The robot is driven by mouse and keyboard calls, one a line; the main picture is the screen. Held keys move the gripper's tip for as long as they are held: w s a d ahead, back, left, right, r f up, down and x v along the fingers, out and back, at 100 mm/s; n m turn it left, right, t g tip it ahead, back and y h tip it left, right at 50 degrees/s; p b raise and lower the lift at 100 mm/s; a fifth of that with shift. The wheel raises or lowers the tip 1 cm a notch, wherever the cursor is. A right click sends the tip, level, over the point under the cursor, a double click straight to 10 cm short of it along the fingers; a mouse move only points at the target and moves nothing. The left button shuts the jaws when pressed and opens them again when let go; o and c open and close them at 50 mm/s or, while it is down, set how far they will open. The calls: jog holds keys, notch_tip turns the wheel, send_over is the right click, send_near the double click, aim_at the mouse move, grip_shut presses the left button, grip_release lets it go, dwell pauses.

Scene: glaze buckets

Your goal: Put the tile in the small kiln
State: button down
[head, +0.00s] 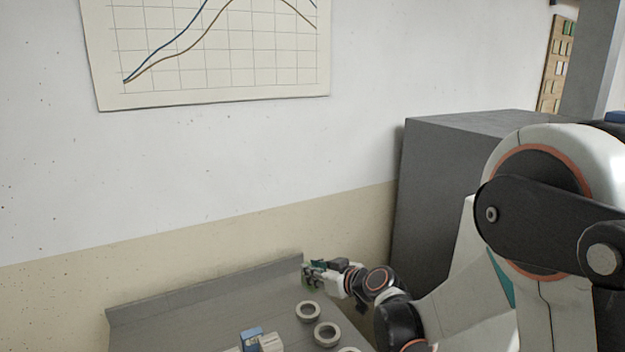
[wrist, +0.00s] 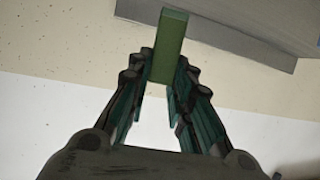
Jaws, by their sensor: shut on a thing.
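A flat green tile (wrist: 168,46) is between the two fingers of my gripper (wrist: 160,85) in the wrist view, its far end sticking out past the fingertips. My gripper is shut on it. In the head view my gripper (head: 312,273) is small and far off, over the back right of the grey table (head: 200,311), near its raised back edge. The tile is hard to make out there. Nothing in either view is clearly the small kiln.
Ring-shaped pale pieces (head: 308,311) stand on the table below my gripper. A blue and white object (head: 258,340) is at the bottom edge. A large dark grey box (head: 440,185) stands right of the table, against the wall. The table's left part looks clear.

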jog(key=w+d+r+m+t+h, duration=0.1)
jog(key=d+r+m+h, duration=0.1)
jog(key=d, duration=0.7)
jog(key=w+d+r+m+t+h, duration=0.1)
jog(key=d+r+m+h, duration=0.2)
jog(key=d, duration=0.7)
jog(key=m+h, duration=0.2)
jog(key=h, duration=0.1)
jog(key=shift+d+r+m+t, duration=0.15)
jog(key=shift+r+m+t, duration=0.15)
jog(key=shift+t, duration=0.1)
